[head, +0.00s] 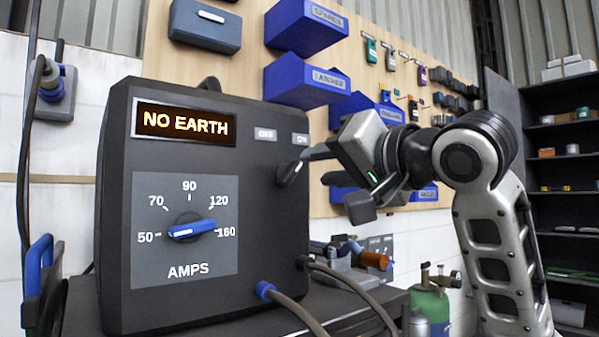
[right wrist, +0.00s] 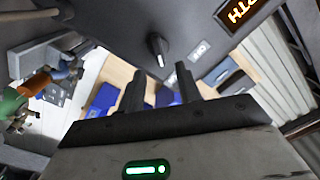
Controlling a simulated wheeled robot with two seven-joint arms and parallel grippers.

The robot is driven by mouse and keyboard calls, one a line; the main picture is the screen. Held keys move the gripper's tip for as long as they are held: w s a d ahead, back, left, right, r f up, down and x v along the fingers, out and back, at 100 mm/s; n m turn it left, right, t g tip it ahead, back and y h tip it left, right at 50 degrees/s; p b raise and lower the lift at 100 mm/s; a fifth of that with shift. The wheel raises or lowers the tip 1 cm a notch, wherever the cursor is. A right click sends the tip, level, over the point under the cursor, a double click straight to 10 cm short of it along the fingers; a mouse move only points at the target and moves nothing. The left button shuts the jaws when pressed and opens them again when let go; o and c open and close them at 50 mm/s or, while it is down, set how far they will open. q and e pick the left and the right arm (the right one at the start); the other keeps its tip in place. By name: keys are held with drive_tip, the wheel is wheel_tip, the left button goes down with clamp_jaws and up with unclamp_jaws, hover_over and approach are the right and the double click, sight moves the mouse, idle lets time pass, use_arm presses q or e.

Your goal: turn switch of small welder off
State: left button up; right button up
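The small welder (head: 205,205) is a dark box on a bench, with a lit "NO EARTH" display and a blue amps dial. Its switch (head: 290,172) is a dark knob with a pale mark, below the OFF and ON labels; the mark leans up-right, towards ON. In the right wrist view the switch (right wrist: 157,48) lies ahead of the fingertips, roughly between them. My right gripper (right wrist: 160,78) has its two fingers apart with nothing between them. In the head view it is just right of the switch; whether a finger touches it is unclear. My left gripper is out of view.
Two cables run from the welder's lower right front. A vise-like tool (head: 345,256) and a green bottle (head: 430,305) stand to the right. Blue bins (head: 305,85) hang on the wooden board behind. Dark shelves (head: 560,180) are at far right.

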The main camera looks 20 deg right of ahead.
sight(297, 169)
drive_tip(key=x, duration=0.6)
drive_tip(key=shift+w, duration=0.2)
drive_tip(key=shift+c, duration=0.3)
clamp_jaws()
